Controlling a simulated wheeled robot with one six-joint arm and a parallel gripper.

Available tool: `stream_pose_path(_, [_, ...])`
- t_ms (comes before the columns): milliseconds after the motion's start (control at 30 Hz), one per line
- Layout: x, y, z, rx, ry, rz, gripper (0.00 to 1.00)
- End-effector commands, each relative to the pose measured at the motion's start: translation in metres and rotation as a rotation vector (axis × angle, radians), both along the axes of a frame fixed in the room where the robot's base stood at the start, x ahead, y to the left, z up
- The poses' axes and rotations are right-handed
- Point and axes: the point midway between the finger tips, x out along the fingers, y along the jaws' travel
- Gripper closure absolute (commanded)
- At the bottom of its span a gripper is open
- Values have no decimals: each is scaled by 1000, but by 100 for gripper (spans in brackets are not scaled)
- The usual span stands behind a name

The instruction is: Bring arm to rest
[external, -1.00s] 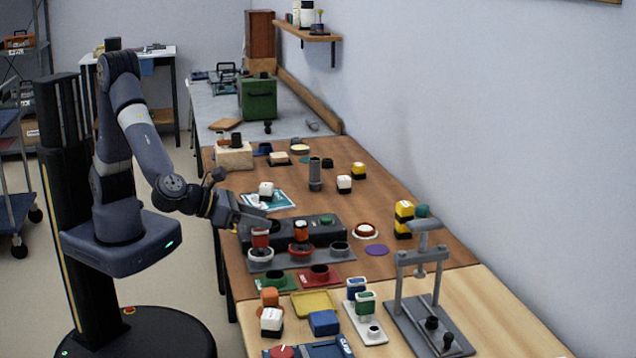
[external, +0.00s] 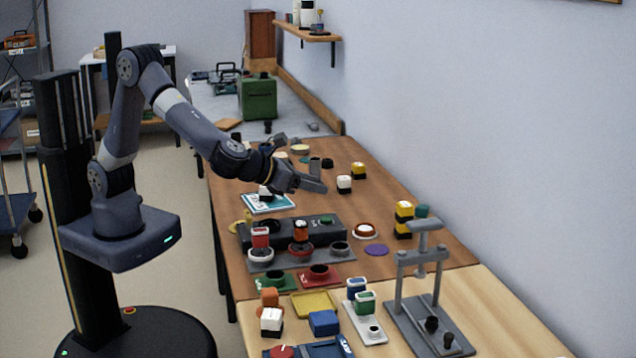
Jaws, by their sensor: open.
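My gripper (external: 314,180) is at the end of my raised arm, over the middle of the brown tabletop (external: 384,190). It is open, and I see nothing held in it. It is in front of a grey cylinder (external: 315,164), whose lower part it hides. A white block with a dark base (external: 264,192) sits on a teal and white card (external: 268,204) just below and left of the gripper. My arm reaches out from its base at the left.
A black box (external: 322,229) and a grey holder with red and dark pieces (external: 275,258) stand nearer. A grey press frame (external: 421,262) stands at the front right. A green box (external: 258,97) is at the back.

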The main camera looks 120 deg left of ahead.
Motion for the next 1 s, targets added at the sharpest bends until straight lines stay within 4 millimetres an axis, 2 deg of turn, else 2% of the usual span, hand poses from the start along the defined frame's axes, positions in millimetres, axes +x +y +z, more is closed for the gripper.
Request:
stream_pose_path(33, [3, 12, -1, -1, 1, 9, 58])
stream_pose_path(500, [23, 103, -7, -1, -2, 53, 58])
stream_pose_path(1000, [24, 203, -17, 3, -1, 97, 58])
